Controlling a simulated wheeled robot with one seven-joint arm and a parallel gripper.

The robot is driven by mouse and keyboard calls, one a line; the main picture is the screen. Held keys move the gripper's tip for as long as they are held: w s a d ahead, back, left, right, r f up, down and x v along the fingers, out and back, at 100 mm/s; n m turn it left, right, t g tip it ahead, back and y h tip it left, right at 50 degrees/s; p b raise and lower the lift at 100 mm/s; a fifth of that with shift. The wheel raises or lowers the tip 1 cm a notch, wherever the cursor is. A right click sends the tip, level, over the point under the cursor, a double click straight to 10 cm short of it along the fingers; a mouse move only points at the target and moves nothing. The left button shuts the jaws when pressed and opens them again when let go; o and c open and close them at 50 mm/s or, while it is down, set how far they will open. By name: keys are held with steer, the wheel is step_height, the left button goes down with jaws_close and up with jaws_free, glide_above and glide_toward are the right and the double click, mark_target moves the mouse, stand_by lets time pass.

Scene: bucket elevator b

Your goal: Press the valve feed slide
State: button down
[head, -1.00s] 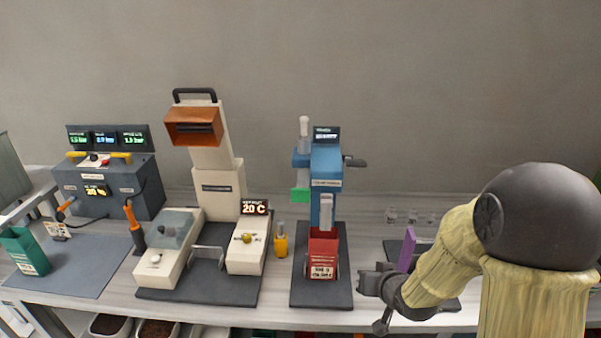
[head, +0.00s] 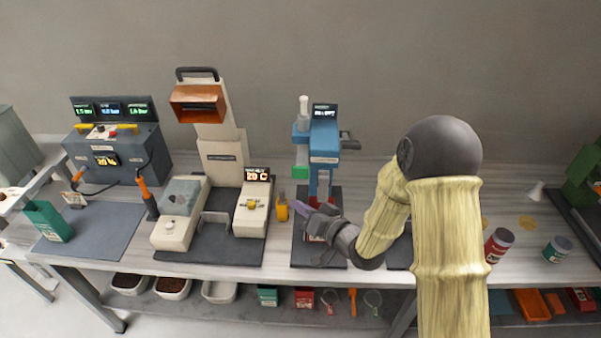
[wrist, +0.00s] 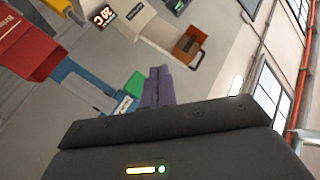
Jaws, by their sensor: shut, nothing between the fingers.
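A blue machine (head: 324,150) with a small lit display stands on a dark base plate at mid-bench. A green block (head: 300,173) sits low on its left side, under a blue bracket, and a grey handle (head: 348,142) sticks out to its right. I cannot tell which part is the valve feed slide. My gripper (head: 303,210), with purple fingers, is shut and empty in front of the machine's lower part, partly hiding the red bin (head: 316,233). In the wrist view the shut fingers (wrist: 158,88) show beside the green block (wrist: 135,84), with the red bin (wrist: 28,45) at upper left.
A cream machine (head: 217,150) with an orange hood stands to the left, a yellow-orange bottle (head: 282,210) between it and the blue machine. A grey control box (head: 115,152) is farther left. A red jar (head: 498,245) and a teal jar (head: 557,249) stand right of my arm.

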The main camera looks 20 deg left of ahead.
mark_target(300, 174)
steer(key=w+a+p, duration=0.1)
steer(key=w+a, duration=0.1)
steer(key=w, duration=0.6)
steer(key=shift+w, duration=0.2)
stand_by(1.9)
steer(key=shift+w, duration=0.4)
steer(key=shift+w+a+r, duration=0.1)
steer(key=shift+w+a, duration=0.1)
steer(key=shift+w, duration=0.45)
steer(key=shift+w+a, duration=0.15)
steer(key=shift+w, duration=0.45)
stand_by(1.6)
steer(key=shift+s, duration=0.15)
steer(key=shift+s+d+b, duration=0.2)
steer(key=shift+s+b, duration=0.1)
steer(key=shift+s, duration=0.45)
steer(key=shift+s+d+b, duration=0.2)
steer(key=shift+s+b, duration=0.05)
steer(key=shift+s, duration=0.5)
